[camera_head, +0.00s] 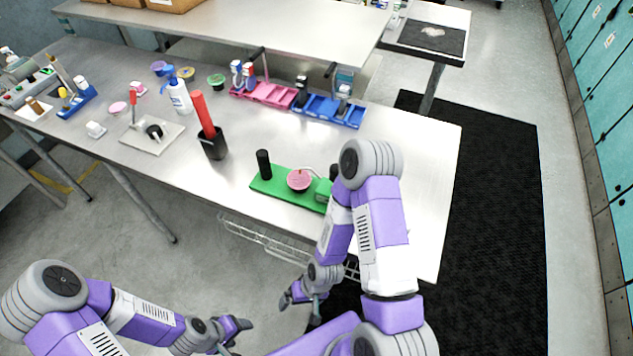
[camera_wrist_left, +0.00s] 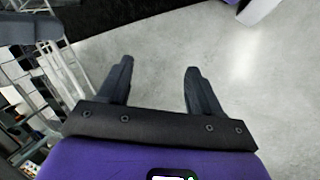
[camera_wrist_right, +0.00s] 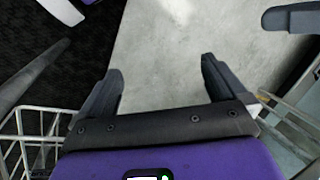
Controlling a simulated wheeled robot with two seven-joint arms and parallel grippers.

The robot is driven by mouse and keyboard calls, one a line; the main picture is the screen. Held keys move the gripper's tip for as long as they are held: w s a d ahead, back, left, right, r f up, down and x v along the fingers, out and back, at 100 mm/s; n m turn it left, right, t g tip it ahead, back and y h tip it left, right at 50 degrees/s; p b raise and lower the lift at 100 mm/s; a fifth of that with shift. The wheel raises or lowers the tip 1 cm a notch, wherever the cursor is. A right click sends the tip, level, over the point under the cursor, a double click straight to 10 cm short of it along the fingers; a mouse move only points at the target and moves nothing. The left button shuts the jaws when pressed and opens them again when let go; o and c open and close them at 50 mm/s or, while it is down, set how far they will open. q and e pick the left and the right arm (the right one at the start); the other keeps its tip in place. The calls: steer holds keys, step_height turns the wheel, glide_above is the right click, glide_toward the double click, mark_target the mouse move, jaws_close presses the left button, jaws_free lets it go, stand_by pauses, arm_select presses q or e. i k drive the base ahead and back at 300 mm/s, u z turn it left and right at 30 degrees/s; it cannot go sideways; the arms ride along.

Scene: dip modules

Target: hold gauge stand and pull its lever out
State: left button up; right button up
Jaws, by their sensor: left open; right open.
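A green base (camera_head: 273,184) lies near the front edge of the table, with a black upright post (camera_head: 263,163) at its left end and a round pink dial (camera_head: 299,180) in its middle; it looks like the gauge stand. A pale curved piece (camera_head: 311,171) beside the dial may be its lever. Its right end is partly hidden by my right arm. My left gripper (camera_head: 236,337) is open and empty, low in front of the table. My right gripper (camera_head: 301,306) is open and empty, below the table's front edge. Both wrist views show only floor between the fingers.
The metal table (camera_head: 225,185) also holds a black cup (camera_head: 213,147) with a red-handled tool, a white plate (camera_head: 152,138) with a red lever, a white bottle (camera_head: 180,98), and pink (camera_head: 263,96) and blue (camera_head: 328,112) trays. A wire basket (camera_head: 262,240) hangs under its front edge.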

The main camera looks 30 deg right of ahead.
mark_target(334, 173)
steer(key=u, duration=1.35)
steer(key=i, duration=0.85)
steer(key=z, duration=3)
